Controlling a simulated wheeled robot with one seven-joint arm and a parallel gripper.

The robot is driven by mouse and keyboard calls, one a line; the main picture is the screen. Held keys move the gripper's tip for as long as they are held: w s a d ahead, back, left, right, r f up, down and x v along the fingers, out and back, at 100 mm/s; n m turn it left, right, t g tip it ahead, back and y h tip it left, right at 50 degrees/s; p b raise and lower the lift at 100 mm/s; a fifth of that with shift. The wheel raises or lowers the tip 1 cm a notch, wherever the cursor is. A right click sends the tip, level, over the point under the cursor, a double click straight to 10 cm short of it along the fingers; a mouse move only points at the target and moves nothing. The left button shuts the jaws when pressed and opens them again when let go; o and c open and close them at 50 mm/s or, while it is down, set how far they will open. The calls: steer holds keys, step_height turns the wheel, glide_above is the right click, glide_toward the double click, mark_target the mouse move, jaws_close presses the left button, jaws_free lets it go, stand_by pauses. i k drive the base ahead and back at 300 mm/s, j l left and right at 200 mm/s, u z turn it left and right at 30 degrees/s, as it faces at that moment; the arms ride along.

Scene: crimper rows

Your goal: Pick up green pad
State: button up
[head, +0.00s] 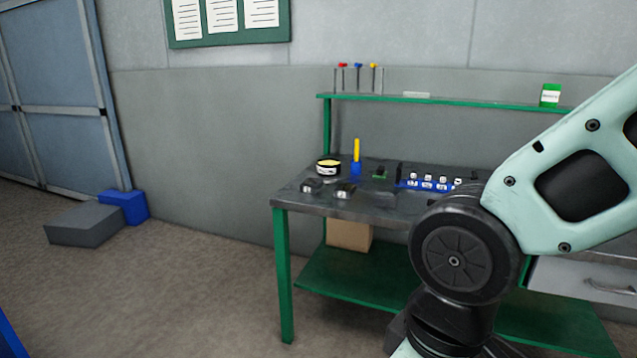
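A small green item (379,173), which looks like the green pad, lies on the dark top of the workbench (300,197). It is in the head view, right of the yellow and blue upright tool (356,158) and left of a blue rack (428,184). It is too small to make out in detail. My arm crosses the right side of the view, in front of the bench, and hides part of the bench's right end. My gripper is not in the picture.
Above, a green shelf (450,102) holds a green box (550,95). A cardboard box (349,236) is underneath.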

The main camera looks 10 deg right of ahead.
mark_target(380, 174)
steer(key=i, duration=1)
steer(key=i+j+z, duration=0.1)
steer(key=i, duration=0.9)
steer(key=i+j, duration=0.2)
steer(key=i, duration=0.85)
